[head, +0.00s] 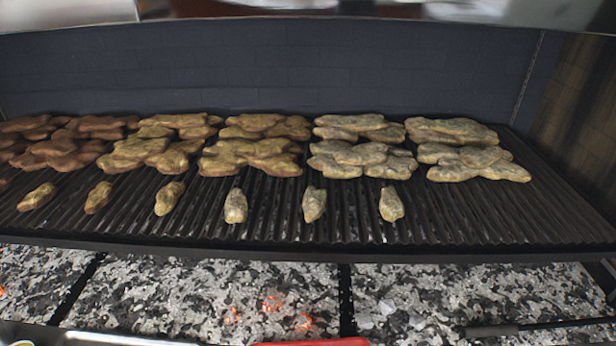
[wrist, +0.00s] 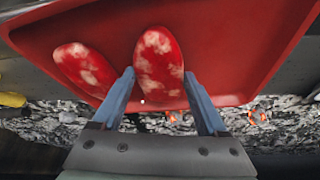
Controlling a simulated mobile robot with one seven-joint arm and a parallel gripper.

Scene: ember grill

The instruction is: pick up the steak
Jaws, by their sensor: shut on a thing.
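In the wrist view, two raw red steaks with pale marbling show against a red tray (wrist: 240,45). My gripper (wrist: 158,76) has its two blue-grey fingers on either side of the right steak (wrist: 158,55) and is shut on it. The other steak (wrist: 84,68) lies to the left, outside the fingers. I cannot tell whether the held steak still touches the tray. The head view does not show my gripper or the steaks; a red edge, probably the tray's (head: 315,342), shows at the bottom.
Browned pieces of meat (head: 255,150) lie in several piles across the grill grate (head: 480,215), with a row of small pieces in front. The grate's right end is bare. Ash and glowing embers (head: 270,303) lie below the grate. A dark back wall (head: 270,65) stands behind.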

